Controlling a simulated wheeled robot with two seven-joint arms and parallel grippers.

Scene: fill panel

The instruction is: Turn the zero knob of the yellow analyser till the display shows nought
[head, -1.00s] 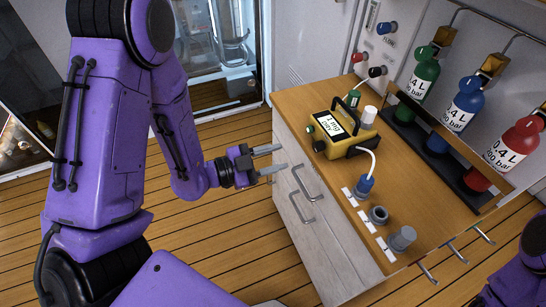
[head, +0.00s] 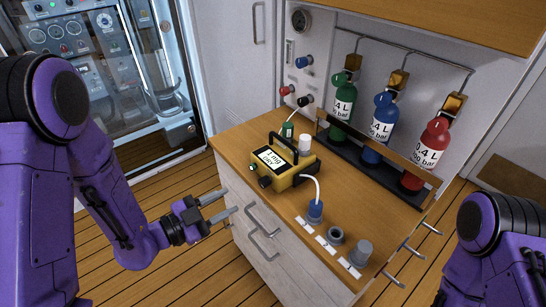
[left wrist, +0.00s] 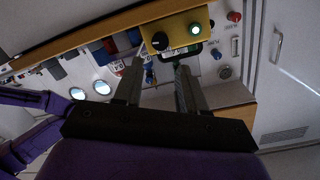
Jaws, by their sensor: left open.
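The yellow analyser (head: 299,178) stands on the wooden counter, with a black carry handle on top. Its white display (head: 270,158) shows dark text that looks like "1 mg" over a smaller line too small to read surely. My left gripper (head: 229,202) is open and empty, left of the cabinet and apart from the analyser. My right arm shows at the right edge, its gripper out of view.
Green, blue and red gas bottles stand in a rack behind. Drawer handles (head: 264,221) stick out near my left gripper.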

